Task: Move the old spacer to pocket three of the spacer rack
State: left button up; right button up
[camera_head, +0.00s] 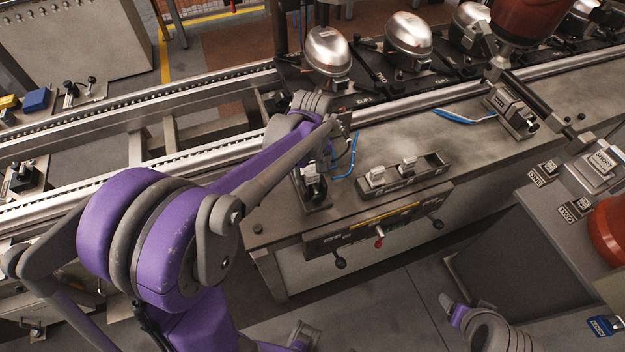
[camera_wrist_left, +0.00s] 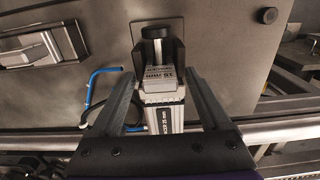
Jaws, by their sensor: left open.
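My left gripper (camera_wrist_left: 161,80) is open, with one finger on each side of the spacer. I cannot tell if the fingers touch it. In the head view my left gripper (camera_head: 325,155) is partly hidden by its own wrist above the holder (camera_head: 315,200). The spacer rack (camera_head: 432,172) is a dark tray to the right, with two pale blocks (camera_head: 377,175) in its left and middle parts. Its right part looks empty.
A blue hose (camera_wrist_left: 92,88) lies close left of my gripper. A conveyor rail (camera_head: 130,182) runs behind the table (camera_head: 400,130). Compressors (camera_head: 328,52) stand on pallets at the back. Knobs (camera_head: 379,243) stick out at the table's front.

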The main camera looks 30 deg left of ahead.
jog(key=shift+f, duration=0.15)
dwell(0.6)
jog(key=shift+s, duration=0.1)
pick_arm(q)
grip_shut()
dwell(0.3)
jog(key=shift+r, duration=0.1)
jog(key=shift+r+p, duration=1.45)
jog(key=shift+r, duration=1.5)
pick_arm(e)
jog(key=shift+w+r, duration=0.3)
jog(key=shift+r, duration=0.4)
jog(key=shift+w+r, duration=0.25)
jog(key=shift+r, duration=0.5)
jog(key=shift+w+r, duration=0.3)
jog(key=shift+r, duration=0.4)
pick_arm(q)
jog(key=shift+r, duration=0.2)
jog(key=shift+r+p, duration=0.5)
jog(key=shift+r, duration=0.35)
pick_arm(e)
jog(key=shift+w+r, duration=0.35)
jog(key=shift+r, duration=0.4)
